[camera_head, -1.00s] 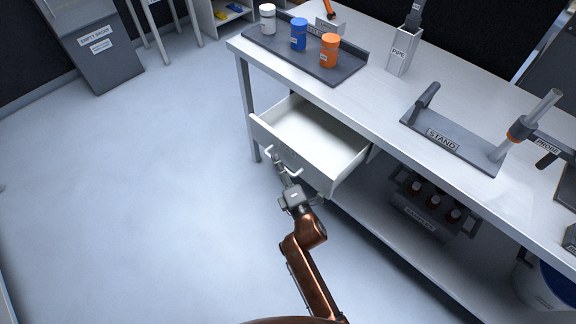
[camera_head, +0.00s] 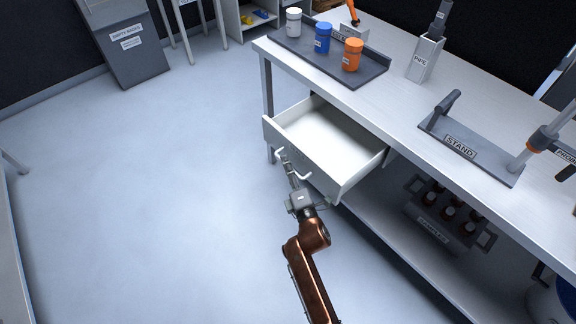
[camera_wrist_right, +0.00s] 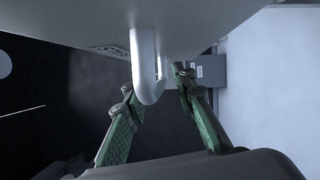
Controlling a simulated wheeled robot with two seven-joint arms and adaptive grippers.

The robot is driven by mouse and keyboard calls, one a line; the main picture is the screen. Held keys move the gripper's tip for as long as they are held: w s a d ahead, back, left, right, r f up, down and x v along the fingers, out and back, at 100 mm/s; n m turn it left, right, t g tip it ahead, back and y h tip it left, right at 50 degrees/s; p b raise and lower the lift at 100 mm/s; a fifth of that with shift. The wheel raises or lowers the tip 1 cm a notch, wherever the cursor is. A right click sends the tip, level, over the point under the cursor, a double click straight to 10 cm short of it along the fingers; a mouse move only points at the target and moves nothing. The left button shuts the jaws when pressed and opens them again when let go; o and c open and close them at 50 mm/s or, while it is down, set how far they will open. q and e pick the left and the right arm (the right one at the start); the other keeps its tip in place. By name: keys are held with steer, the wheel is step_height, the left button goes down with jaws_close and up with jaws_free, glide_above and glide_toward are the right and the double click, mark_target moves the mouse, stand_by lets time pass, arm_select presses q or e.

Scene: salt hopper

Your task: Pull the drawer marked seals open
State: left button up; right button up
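A white drawer (camera_head: 346,172) under the bench stands well out, and its inside looks empty. My right gripper (camera_head: 291,173) is at the drawer front, on the pale bar handle (camera_head: 306,177). In the right wrist view the handle (camera_wrist_right: 147,67) runs between the two green-padded fingers of my right gripper (camera_wrist_right: 153,84), close to both. My left gripper is not in view.
On the bench, a dark tray (camera_head: 374,77) holds white, blue and orange jars. A pipe holder (camera_head: 425,58) and a stand (camera_head: 480,160) are farther right. A crate of bottles (camera_head: 437,229) sits on the lower shelf. The floor left of the drawer is clear.

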steer(key=v, duration=1.2)
stand_by(0.5)
